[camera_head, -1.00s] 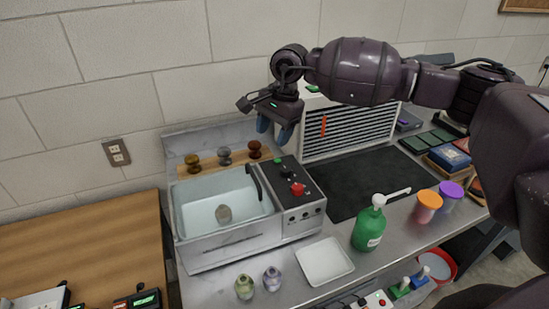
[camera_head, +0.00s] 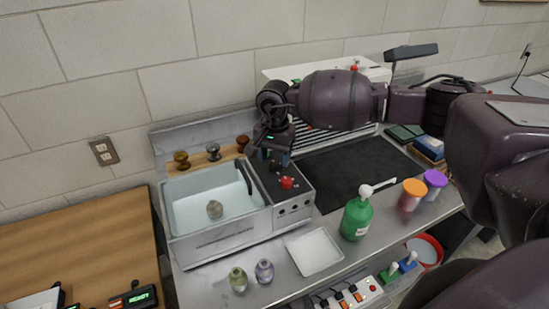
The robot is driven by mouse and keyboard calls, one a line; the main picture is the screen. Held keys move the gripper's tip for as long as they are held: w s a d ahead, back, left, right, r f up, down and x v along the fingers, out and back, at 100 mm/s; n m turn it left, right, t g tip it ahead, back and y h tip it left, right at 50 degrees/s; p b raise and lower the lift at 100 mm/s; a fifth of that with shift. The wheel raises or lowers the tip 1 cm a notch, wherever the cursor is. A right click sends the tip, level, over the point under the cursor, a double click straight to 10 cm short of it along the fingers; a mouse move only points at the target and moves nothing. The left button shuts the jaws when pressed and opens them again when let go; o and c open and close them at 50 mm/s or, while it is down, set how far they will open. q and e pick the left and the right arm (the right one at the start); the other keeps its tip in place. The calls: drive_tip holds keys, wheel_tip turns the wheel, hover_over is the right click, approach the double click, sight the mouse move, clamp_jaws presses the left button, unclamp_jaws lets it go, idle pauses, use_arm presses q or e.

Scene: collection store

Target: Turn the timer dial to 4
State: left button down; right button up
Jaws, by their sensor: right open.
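A metal bath unit (camera_head: 215,241) with a basin (camera_head: 190,215) stands on the steel counter. Its dark control panel (camera_head: 297,196) is on the unit's right side and carries a red knob (camera_head: 287,182). My right gripper (camera_head: 274,160) comes in from the right, points down, and is open over the rear part of this panel, just behind the red knob. It covers the rear of the panel, so the black dial there is mostly hidden. I cannot read any numbers or tell whether the fingers touch the dial. My left gripper is not in view.
Three knobbed stoppers stand behind the basin. A green pump bottle (camera_head: 356,219), a white tray (camera_head: 314,251), and orange (camera_head: 412,194) and purple-lidded (camera_head: 434,184) jars stand to the right. A white louvred box (camera_head: 310,62) is behind my arm. The dark mat (camera_head: 350,172) is clear.

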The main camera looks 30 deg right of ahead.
drive_tip(key=shift+f, duration=0.85)
drive_tip(key=c, duration=0.9)
